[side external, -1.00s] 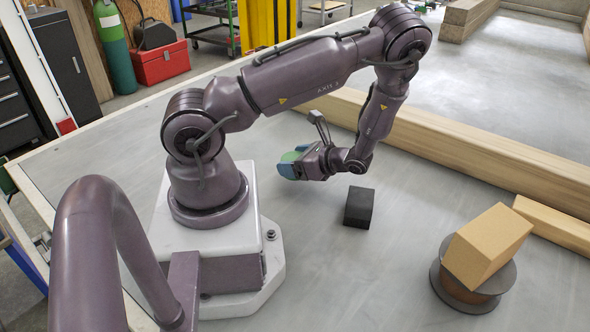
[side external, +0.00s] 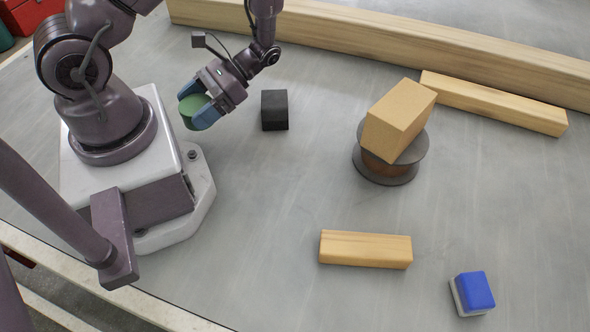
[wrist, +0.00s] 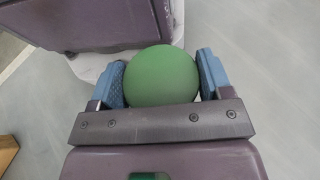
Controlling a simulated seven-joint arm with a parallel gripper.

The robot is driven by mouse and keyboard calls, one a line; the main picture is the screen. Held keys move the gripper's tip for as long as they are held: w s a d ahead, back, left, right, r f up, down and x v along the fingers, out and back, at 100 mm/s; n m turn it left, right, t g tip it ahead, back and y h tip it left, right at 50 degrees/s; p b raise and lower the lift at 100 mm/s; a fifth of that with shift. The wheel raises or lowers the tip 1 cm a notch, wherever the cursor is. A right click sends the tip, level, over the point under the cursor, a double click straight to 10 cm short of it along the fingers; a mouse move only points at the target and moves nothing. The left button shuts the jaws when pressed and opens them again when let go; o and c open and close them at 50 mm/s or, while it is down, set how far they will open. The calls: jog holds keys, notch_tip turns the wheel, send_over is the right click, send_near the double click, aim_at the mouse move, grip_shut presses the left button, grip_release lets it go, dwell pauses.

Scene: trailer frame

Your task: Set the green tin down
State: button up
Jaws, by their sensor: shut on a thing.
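The green tin (side external: 190,106) is between the blue fingers of my gripper (side external: 200,108), to the left of a black block. In the wrist view, the round green face of the tin (wrist: 162,77) shows between the two fingers of my gripper (wrist: 162,78), which is shut on it. My gripper points down and to the left in the side view, near the white pedestal of my arm. How far the tin is above the table, or whether it touches it, is hard to tell.
The black block (side external: 274,110) stands just right of my gripper. A tan box (side external: 398,118) leans on a spool (side external: 388,174). A long beam (side external: 400,42) and a shorter one (side external: 494,103) lie behind. A wooden block (side external: 365,249) and a blue-topped block (side external: 474,291) are in front. The middle table is clear.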

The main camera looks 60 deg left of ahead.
jog(key=w+d+n+t+h, duration=0.5)
jog(key=d+n+h, duration=0.4)
jog(key=d, duration=0.3)
jog(key=r+n+t+h, duration=0.2)
jog(key=n+t+h, duration=0.1)
jog(key=n+t, duration=0.45)
send_over(297, 175)
jog(key=shift+t, duration=0.45)
jog(key=shift+f, duration=4.05)
jog(key=shift+f, duration=0.1)
jog(key=o, duration=1)
